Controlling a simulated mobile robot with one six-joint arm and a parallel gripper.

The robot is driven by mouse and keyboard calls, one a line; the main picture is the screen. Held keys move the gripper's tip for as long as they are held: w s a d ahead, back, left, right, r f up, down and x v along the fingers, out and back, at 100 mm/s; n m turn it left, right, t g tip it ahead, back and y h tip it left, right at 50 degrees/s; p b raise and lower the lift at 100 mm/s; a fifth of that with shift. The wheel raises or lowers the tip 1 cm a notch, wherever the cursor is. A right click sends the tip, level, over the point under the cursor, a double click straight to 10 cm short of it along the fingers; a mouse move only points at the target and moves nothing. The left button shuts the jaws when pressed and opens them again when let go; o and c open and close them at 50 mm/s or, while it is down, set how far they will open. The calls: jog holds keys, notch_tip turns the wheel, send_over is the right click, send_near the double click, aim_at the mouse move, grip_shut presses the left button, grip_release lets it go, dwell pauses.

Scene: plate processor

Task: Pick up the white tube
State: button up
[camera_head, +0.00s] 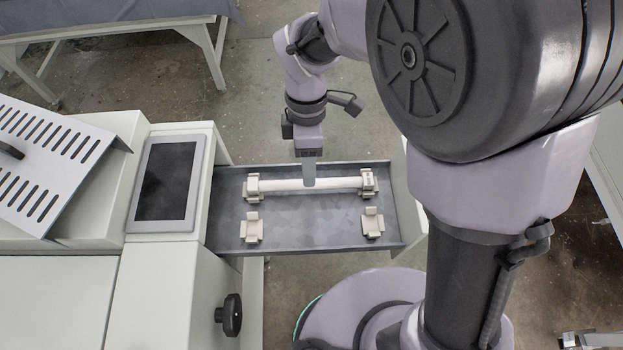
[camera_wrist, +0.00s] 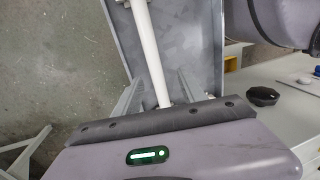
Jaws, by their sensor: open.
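The white tube (camera_head: 338,184) lies level across two white holders, a left one (camera_head: 252,188) and a right one (camera_head: 369,183), in a grey tray (camera_head: 310,232). My gripper (camera_head: 309,182) points down at the middle of the tube and hides a short part of it. In the wrist view the tube (camera_wrist: 148,45) runs between the two fingers of my gripper (camera_wrist: 159,78), with a gap on each side. The gripper is open. Its body hides the tube's lower end there.
Two empty white holders, one on the left (camera_head: 251,228) and one on the right (camera_head: 372,222), stand nearer in the tray. A white machine with a dark screen (camera_head: 166,181) and a black knob (camera_head: 232,315) is on the left. A table (camera_head: 110,25) stands at the back left.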

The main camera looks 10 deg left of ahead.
jog(key=shift+s+f, duration=0.15)
jog(key=shift+f, duration=0.75)
notch_tip(320, 180, down, 5)
jog(key=b, duration=0.3)
jog(key=shift+d, duration=0.1)
jog(key=shift+r, duration=0.15)
jog(key=shift+c, duration=0.7)
grip_shut()
